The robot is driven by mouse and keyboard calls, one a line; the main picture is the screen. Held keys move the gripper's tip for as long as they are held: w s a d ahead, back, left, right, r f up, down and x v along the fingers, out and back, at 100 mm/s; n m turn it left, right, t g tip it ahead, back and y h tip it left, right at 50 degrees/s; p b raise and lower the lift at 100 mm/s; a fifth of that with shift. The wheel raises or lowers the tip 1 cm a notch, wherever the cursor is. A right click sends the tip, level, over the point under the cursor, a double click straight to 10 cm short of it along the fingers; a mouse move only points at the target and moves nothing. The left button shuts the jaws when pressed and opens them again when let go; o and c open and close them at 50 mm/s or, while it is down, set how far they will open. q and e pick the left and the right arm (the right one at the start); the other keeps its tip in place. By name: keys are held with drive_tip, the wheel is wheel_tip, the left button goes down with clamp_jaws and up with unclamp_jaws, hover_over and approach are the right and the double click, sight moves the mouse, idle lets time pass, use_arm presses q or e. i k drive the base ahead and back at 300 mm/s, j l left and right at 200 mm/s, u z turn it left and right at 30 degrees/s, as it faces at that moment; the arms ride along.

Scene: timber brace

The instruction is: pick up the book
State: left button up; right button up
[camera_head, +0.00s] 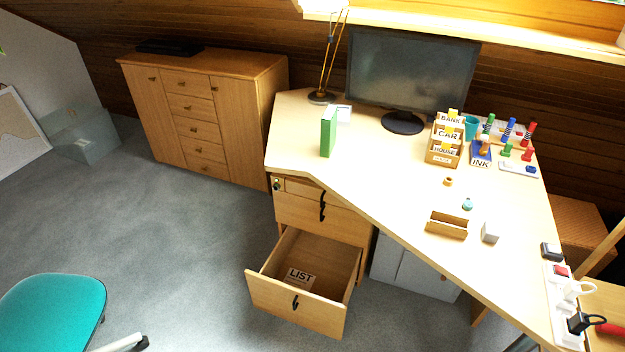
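A green book (328,132) stands upright on the left part of the wooden desk (385,170), near its front edge. Its green cover faces left and pale page edges show on its right side. Neither of my grippers is in the head view, and nothing is touching the book from what I can see.
A small white item (344,114) lies just behind the book. A lamp (322,97) and a monitor (411,75) stand at the back. A lower drawer (297,302) is pulled open below, holding a LIST card (300,277). A teal chair (52,312) is at the lower left.

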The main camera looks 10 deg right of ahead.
sight(329, 120)
drive_tip(key=i+j+z, duration=0.1)
drive_tip(key=z, duration=0.35)
drive_tip(key=i+j+z, duration=0.15)
drive_tip(key=z, duration=0.25)
drive_tip(key=i+j+z, duration=0.15)
drive_tip(key=z, duration=0.3)
drive_tip(key=j+z, duration=0.2)
drive_tip(key=z, duration=0.25)
drive_tip(key=i, duration=0.05)
